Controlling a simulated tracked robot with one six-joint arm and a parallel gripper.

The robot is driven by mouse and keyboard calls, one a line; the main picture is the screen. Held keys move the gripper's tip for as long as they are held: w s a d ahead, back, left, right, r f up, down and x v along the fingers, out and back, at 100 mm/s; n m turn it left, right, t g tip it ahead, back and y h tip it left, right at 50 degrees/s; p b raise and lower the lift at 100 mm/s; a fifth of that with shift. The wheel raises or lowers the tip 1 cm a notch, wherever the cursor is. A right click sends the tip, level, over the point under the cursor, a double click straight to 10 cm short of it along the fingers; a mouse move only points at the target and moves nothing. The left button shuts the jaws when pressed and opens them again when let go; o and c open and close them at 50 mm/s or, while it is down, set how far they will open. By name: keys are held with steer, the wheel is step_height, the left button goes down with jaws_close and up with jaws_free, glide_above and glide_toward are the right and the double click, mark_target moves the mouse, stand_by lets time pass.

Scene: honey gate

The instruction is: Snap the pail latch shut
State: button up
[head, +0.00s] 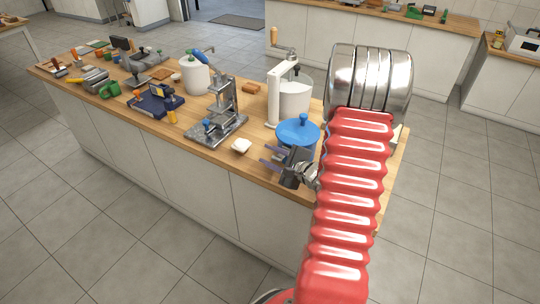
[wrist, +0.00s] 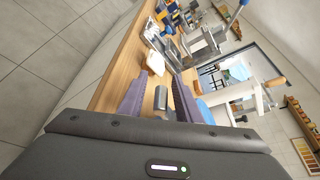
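A blue pail with a domed blue lid and knob (head: 298,132) stands upright near the bench's front right. In the wrist view a bit of blue (wrist: 203,107) shows beside the right finger, mostly hidden. My gripper (head: 270,157) is low over the bench's front edge, just in front of the pail, with its fingers pointing left. In the wrist view the two purple fingers (wrist: 158,95) are apart, and I see nothing clamped between them. I cannot make out the latch; my gripper and arm cover part of the pail.
A small white block (head: 242,146) lies just beyond the fingertips. A metal press (head: 222,108) stands farther left, and a white stand (head: 274,96) with a pale pot (head: 295,98) behind. Tools crowd the bench's left end. The floor in front is clear.

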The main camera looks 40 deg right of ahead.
steer(key=shift+c, duration=0.5)
jaws_close()
steer(key=shift+d, duration=0.1)
steer(key=shift+f, duration=0.2)
steer(key=shift+f+n+t+h, duration=0.4)
steer(key=shift+f+n, duration=0.2)
steer(key=shift+n, duration=0.4)
steer(key=shift+f+n+t+h, duration=0.3)
steer(key=shift+f+n+t, duration=0.3)
steer(key=shift+n, duration=0.7)
steer(key=shift+o, duration=0.5)
jaws_free()
steer(key=shift+r, duration=0.1)
